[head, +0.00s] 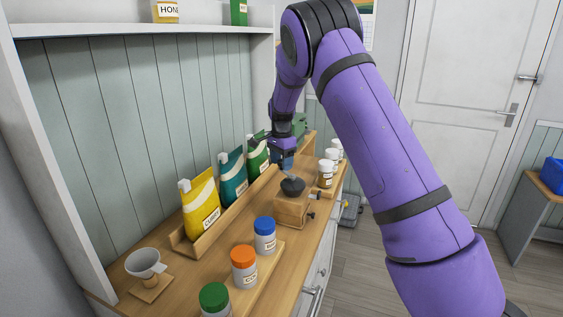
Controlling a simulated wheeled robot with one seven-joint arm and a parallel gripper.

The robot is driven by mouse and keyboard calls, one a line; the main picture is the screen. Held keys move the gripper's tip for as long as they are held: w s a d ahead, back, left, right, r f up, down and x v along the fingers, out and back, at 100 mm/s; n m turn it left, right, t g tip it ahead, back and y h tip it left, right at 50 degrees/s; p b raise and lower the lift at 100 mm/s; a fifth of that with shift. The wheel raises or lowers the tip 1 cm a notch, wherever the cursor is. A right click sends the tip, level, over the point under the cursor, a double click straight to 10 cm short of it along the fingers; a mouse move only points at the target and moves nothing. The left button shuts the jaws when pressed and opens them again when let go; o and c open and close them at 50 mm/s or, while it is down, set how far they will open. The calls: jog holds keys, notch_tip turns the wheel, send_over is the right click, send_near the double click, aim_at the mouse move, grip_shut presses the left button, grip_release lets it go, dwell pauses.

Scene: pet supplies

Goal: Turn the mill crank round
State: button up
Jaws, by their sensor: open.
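The mill (291,210) is a small wooden box with a dark round top, standing on the wooden counter right of the bags. A thin grey part, perhaps the crank, shows at its top, just under my gripper; its handle I cannot make out. A small dark knob sticks out at the mill's right side. My gripper (287,162) reaches down from above, open, with its fingers close over the mill's top. Whether it touches the crank I cannot tell.
On the counter (190,272), yellow, teal and green bags (200,206) stand in a wooden rack at the wall. Jars with green, orange and blue lids (244,267) stand in front. White-lidded jars (326,174) stand just beyond the mill.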

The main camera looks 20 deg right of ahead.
notch_tip(320, 180, up, 11)
jog(key=shift+f, duration=0.15)
dwell(0.4)
